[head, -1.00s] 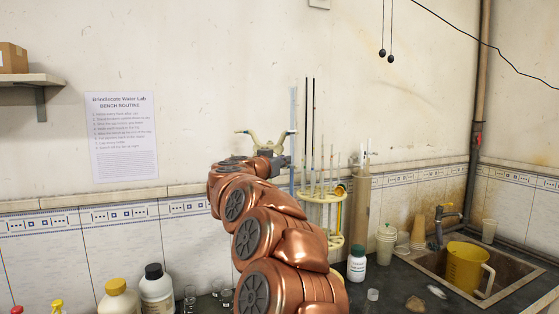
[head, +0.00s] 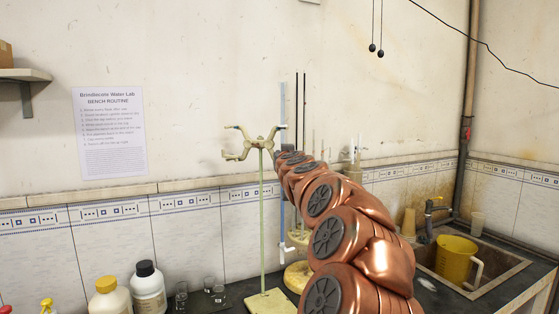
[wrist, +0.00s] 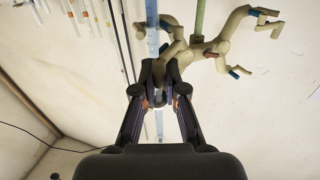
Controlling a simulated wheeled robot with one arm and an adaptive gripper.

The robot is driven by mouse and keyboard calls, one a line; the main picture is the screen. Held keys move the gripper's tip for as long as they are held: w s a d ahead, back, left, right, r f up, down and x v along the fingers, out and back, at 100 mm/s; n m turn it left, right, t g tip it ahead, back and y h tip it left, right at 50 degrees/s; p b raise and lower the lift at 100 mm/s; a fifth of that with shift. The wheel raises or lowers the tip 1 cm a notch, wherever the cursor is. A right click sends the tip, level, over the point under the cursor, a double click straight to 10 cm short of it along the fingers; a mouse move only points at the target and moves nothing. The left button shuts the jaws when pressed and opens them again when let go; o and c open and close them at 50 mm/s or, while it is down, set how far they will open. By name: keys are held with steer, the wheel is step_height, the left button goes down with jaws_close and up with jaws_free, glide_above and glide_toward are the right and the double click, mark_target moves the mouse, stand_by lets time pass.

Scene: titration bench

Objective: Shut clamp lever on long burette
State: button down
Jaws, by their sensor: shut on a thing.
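The long burette (head: 283,105) is a pale blue upright tube with a white stopcock low down. It stands at the right-hand end of a beige double clamp (head: 243,145), and the two overlap in the head view. The wrist view shows the burette (wrist: 152,35) passing beside the clamp's branching arms (wrist: 205,48). My gripper (wrist: 161,75) is shut at the beige clamp end by the burette, on what looks like the clamp lever (wrist: 172,53). The fingers partly cover the lever, so its exact position is unclear. In the head view my arm hides the grip.
The clamp sits on a green rod (head: 262,210) with a pale base (head: 270,302). A round rack (head: 298,277) with thin tubes stands right behind my arm. Bottles (head: 148,285) and small beakers stand left. A sink with a yellow jug (head: 455,260) is right.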

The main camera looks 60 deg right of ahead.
steer(key=shift+s+d+f+n+t+y+b, duration=0.1)
steer(key=shift+d+n+t+y+b, duration=0.2)
steer(key=shift+n+t+y+b, duration=0.5)
steer(key=shift+s+d+n+t+y+b, duration=0.1)
steer(key=shift+d+n+t+y+b, duration=0.2)
steer(key=shift+n+t+y+b, duration=0.55)
steer(key=shift+d+n+t+y+b, duration=0.15)
steer(key=shift+n+t+y+b, duration=0.15)
steer(key=shift+y, duration=0.25)
steer(key=shift+d+y, duration=0.1)
steer(key=shift+y, duration=0.2)
steer(key=shift+d+n+t+y+p, duration=0.25)
steer(key=shift+n+t+y, duration=0.2)
steer(key=shift+n+y, duration=0.3)
steer(key=shift+d+n+t+y+p, duration=0.2)
steer(key=shift+n+t+y, duration=0.25)
steer(key=shift+y, duration=0.4)
